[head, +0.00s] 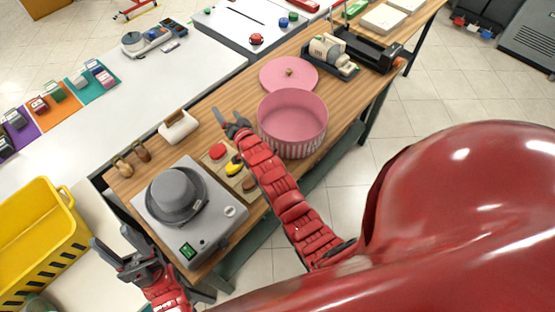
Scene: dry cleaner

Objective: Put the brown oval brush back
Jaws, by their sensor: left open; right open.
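A wooden board (230,178) on the wooden table holds a red oval piece (217,151), a yellow one (234,165) and a brown oval piece (250,184), which looks like the brown oval brush. My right arm passes close beside the brown piece. Two small brown wooden items (122,167) (141,152) stand at the table's left end; I cannot tell whether they are brushes. My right gripper (227,115) is open and empty, beyond the board and left of the pink pot. My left gripper (110,238) is open and empty, left of the grey machine.
A grey machine with a grey hat (175,193) stands at the table's near end. A pink round pot (292,125), its pink lid (289,74) and a white-handled block (178,127) are on the table. A yellow crate (40,230) is at left. A large red glossy shape fills the right foreground.

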